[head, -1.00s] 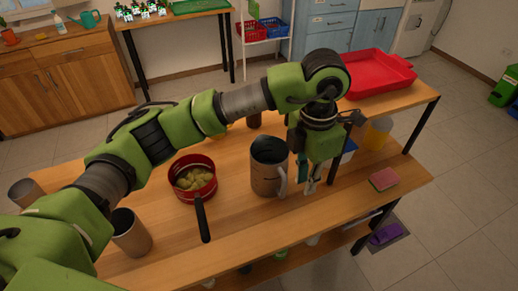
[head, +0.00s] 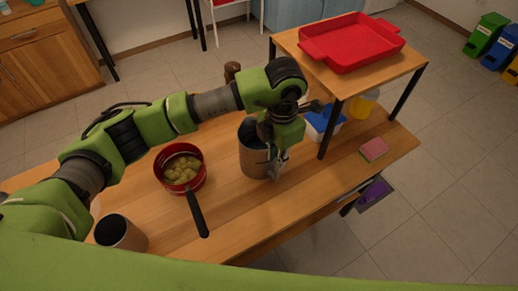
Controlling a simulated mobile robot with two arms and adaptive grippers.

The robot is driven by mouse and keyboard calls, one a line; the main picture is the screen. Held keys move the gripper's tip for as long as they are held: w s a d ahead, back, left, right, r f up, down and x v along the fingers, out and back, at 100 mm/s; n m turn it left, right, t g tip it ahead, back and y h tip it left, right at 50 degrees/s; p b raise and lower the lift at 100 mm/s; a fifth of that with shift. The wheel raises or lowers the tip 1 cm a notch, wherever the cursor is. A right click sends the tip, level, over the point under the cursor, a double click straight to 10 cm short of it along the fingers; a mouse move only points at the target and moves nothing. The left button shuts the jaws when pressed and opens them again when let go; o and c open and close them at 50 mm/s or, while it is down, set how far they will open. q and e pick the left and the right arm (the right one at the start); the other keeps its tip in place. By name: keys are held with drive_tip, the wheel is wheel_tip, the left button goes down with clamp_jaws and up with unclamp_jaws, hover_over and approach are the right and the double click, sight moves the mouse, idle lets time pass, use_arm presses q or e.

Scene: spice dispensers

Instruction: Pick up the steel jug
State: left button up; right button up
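The steel jug (head: 252,160) stands upright on the wooden table, a dark-mouthed metal cylinder. Its handle side faces right and is mostly covered by my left gripper (head: 278,170). My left gripper points down at the jug's right side, with its fingertips at the handle, close against or around it. Whether the fingers are closed on the handle cannot be made out. The jug appears to rest on the table. My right gripper is not in view.
A red pan (head: 163,157) with yellowish pieces stands left of the jug, its dark handle toward the front. A metal cylinder (head: 121,236) is at front left. A raised shelf with a red tray (head: 350,42), a blue-and-white container (head: 323,122) and a pink sponge (head: 374,149) are right.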

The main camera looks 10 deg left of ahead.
use_arm(q)
wheel_tip(320, 180, down, 2)
drive_tip(key=shift+d+p, duration=0.1)
drive_tip(key=shift+p, duration=0.8)
wheel_tip(320, 180, down, 2)
drive_tip(key=shift+w+f+p, duration=0.1)
drive_tip(key=shift+f+p, duration=0.15)
drive_tip(key=shift+p, duration=0.05)
drive_tip(key=shift+f, duration=0.3)
clamp_jaws()
drive_tip(key=shift+w+r, duration=0.1)
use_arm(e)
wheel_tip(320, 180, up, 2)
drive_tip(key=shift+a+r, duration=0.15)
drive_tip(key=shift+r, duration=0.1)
use_arm(q)
drive_tip(key=shift+r, duration=0.15)
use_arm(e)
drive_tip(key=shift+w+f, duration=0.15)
